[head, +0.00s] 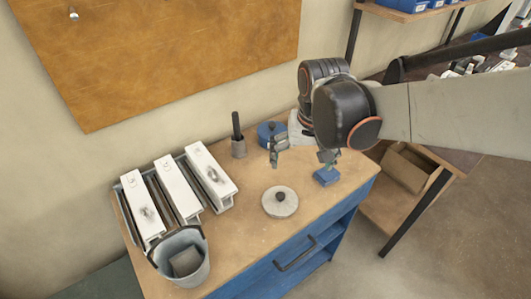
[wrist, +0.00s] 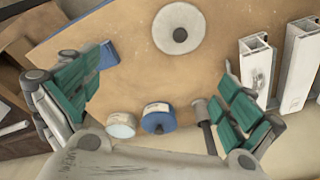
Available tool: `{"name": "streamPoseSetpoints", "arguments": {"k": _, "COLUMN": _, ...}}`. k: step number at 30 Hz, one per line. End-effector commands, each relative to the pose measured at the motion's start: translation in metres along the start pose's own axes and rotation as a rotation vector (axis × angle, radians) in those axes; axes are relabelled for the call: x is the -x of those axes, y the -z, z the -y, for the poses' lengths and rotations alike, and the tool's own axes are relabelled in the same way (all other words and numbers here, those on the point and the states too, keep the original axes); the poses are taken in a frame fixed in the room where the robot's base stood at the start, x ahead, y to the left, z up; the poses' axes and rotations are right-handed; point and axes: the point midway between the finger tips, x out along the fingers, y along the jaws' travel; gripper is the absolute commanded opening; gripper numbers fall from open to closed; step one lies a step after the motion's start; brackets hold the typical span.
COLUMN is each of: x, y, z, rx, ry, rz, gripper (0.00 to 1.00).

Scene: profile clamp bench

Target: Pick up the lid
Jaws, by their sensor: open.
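The lid is a round pale grey disc with a dark knob, lying flat on the wooden bench top in the head view (head: 270,206). It also shows at the top centre of the wrist view (wrist: 162,31), apart from my gripper. My gripper (head: 303,158) is over the back right of the bench, behind and to the right of the lid. In the wrist view my gripper (wrist: 157,98) has its green-padded fingers spread wide, with nothing held between them.
A blue block (head: 326,176) lies right of the lid. A blue round container (head: 266,130) and a dark rod in a grey holder (head: 238,149) stand behind it. White profiles (head: 177,188) and a grey bucket (head: 197,273) are at left. Bare bench surrounds the lid.

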Motion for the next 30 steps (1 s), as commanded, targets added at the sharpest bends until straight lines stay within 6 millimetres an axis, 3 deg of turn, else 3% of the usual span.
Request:
{"name": "streamPoseSetpoints", "arguments": {"k": 6, "x": -0.023, "y": 0.017, "z": 0.028, "rx": -0.005, "ry": -0.021, "rz": 0.094, "gripper": 1.00}}
{"name": "streamPoseSetpoints", "arguments": {"k": 12, "x": -0.037, "y": 0.006, "z": 0.041, "rx": 0.033, "ry": -0.036, "rz": 0.154, "gripper": 1.00}}
{"name": "streamPoseSetpoints", "arguments": {"k": 17, "x": -0.045, "y": 0.003, "z": 0.042, "rx": 0.039, "ry": -0.038, "rz": 0.161, "gripper": 1.00}}
{"name": "streamPoseSetpoints", "arguments": {"k": 30, "x": -0.117, "y": -0.008, "z": 0.039, "rx": 0.039, "ry": -0.037, "rz": 0.160, "gripper": 1.00}}
